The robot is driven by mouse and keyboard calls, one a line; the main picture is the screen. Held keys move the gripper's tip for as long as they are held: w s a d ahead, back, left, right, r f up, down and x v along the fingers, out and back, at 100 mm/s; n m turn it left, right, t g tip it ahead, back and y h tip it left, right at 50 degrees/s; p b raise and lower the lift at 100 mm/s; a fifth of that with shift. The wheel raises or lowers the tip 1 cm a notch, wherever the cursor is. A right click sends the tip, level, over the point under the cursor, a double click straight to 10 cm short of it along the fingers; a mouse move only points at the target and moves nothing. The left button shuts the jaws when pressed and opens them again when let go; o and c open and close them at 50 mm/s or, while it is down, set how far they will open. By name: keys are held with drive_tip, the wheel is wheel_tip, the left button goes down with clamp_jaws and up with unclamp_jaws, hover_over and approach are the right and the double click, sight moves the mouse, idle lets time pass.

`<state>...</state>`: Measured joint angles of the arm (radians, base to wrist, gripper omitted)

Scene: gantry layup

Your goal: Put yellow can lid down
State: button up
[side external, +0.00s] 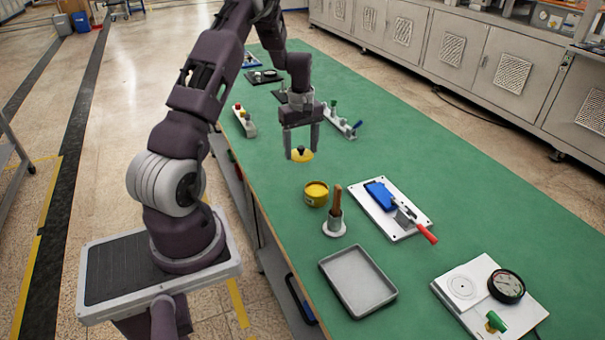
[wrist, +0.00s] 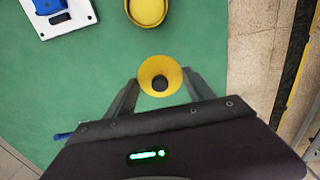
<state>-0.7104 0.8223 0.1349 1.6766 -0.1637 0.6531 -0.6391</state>
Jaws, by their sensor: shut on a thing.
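The yellow lid (side external: 302,155) with a dark knob is held by my gripper (side external: 302,150) above the green table. In the wrist view the lid (wrist: 160,76) is between the two fingers of my gripper (wrist: 159,90), with its black knob facing the camera. The open yellow can (side external: 316,193) stands on the table, nearer the side camera than the lid and apart from it. In the wrist view the can (wrist: 147,10) is at the top edge, partly cut off.
Near the can are a brush in a round holder (side external: 334,222), a white plate with a blue block and red-handled clamp (side external: 400,212), and a grey tray (side external: 357,280). A gauge board (side external: 470,285) lies at the near right. The table (side external: 440,175) is clear behind the clamp plate.

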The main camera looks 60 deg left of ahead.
sight(301, 178)
wheel_tip(301, 178, down, 8)
drive_tip(key=o, duration=1.3)
drive_tip(key=shift+r, duration=0.1)
